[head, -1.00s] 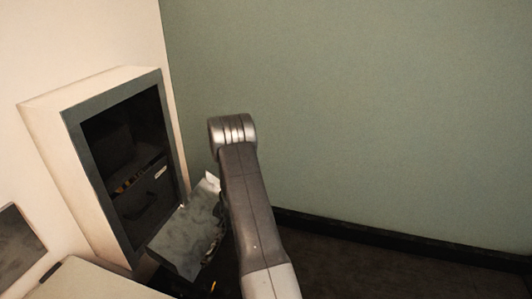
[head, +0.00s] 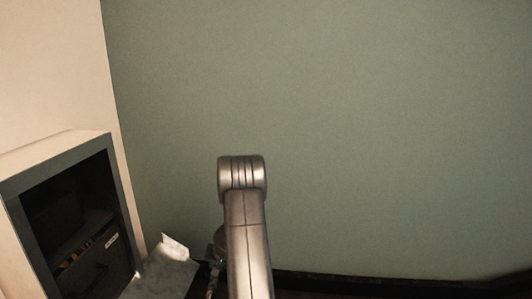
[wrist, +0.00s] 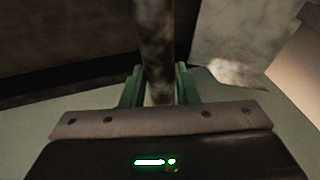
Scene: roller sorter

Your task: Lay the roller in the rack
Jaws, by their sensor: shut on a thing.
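In the wrist view my gripper (wrist: 159,88) has its two green fingers closed on the roller (wrist: 156,45), a mottled grey-brown bar that runs up out of the top of the picture. The roller's far end is out of view. In the head view my arm stands in the middle and hides most of the gripper and the roller. I cannot make out the rack for certain in either view.
An open-fronted cabinet (head: 50,150) with dark shelves stands at the left against a pale wall. A grey mottled panel (head: 160,278) juts out beside it, close to my arm. A plain green wall (head: 380,130) fills the back and right.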

